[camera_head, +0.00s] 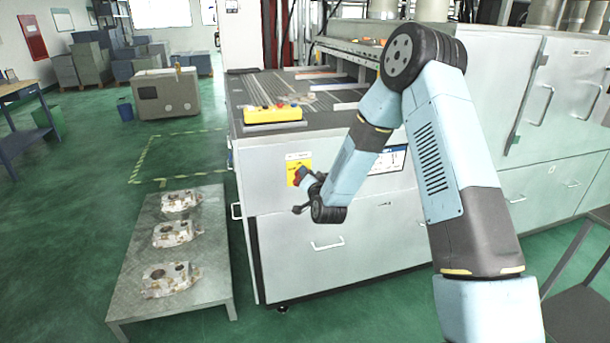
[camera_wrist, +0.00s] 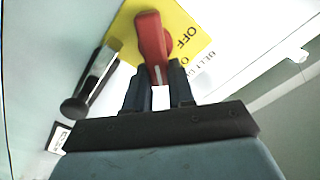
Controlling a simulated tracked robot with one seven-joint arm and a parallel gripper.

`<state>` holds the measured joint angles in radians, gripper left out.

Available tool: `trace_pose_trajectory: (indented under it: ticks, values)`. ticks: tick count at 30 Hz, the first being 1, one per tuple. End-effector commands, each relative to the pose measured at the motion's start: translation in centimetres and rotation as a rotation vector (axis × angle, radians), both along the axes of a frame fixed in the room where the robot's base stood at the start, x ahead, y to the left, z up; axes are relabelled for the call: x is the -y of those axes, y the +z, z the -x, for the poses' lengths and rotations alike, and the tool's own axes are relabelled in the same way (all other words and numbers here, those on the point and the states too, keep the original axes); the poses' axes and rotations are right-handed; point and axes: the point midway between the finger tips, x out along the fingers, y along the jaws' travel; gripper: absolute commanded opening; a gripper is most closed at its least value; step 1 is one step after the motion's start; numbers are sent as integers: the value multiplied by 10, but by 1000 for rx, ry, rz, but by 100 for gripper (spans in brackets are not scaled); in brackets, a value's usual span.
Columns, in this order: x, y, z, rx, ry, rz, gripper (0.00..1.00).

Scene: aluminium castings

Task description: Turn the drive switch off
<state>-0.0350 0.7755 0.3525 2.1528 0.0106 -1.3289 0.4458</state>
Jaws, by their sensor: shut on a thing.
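The drive switch (camera_wrist: 152,42) is a red rotary handle on a yellow plate (camera_wrist: 187,22) with the word OFF printed on it. In the head view the yellow plate (camera_head: 292,163) is on the front of the grey machine cabinet, and the red switch (camera_head: 300,175) shows at its lower edge. My gripper (camera_wrist: 160,82) is at the switch, its two dark fingers on either side of the handle's near end. It is shut on the handle. In the head view my gripper (camera_head: 301,191) reaches the panel from the right and partly hides the switch.
A dark bar handle (camera_wrist: 92,85) stands out beside the plate in the wrist view. A yellow control box (camera_head: 272,115) sits on the machine top. A low metal table (camera_head: 215,270) with several castings stands left of the machine.

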Motion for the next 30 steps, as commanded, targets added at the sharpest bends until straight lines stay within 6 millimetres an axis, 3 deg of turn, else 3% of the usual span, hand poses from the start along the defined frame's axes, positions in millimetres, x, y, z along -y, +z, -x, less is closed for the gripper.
trace_pose_trajectory:
  ticks: [18,30]
  values:
    - [13,-15,-3,-161,-9,-552,0]
    - [15,-22,-4,-229,-9,-789,0]
